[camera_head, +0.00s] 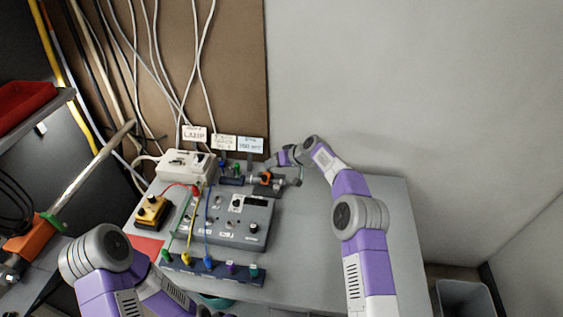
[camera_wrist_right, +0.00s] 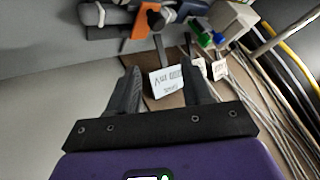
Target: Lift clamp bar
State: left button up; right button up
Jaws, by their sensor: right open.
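An orange piece (camera_head: 266,178), which may be the clamp bar, sits across a dark grey cylindrical device at the back of the grey table. In the right wrist view the orange piece (camera_wrist_right: 138,23) stands beyond my fingertips at the top, against the grey cylinder (camera_wrist_right: 108,15). My right gripper (camera_wrist_right: 165,78) is open and empty, with its fingers apart and a white label card showing between them. In the head view my right arm reaches over the back of the table, close behind the device. Part of my left arm shows at lower left; its gripper is not visible.
A control box (camera_head: 238,222) with knobs, a white box (camera_head: 186,165), a yellow box (camera_head: 152,211) and a strip with coloured plugs (camera_head: 212,271) crowd the left of the table. Cables run among them. Label cards (camera_head: 223,142) stand at the back. The table's right part is mostly clear beside my arm.

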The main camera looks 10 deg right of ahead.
jog(key=shift+v, duration=1.5)
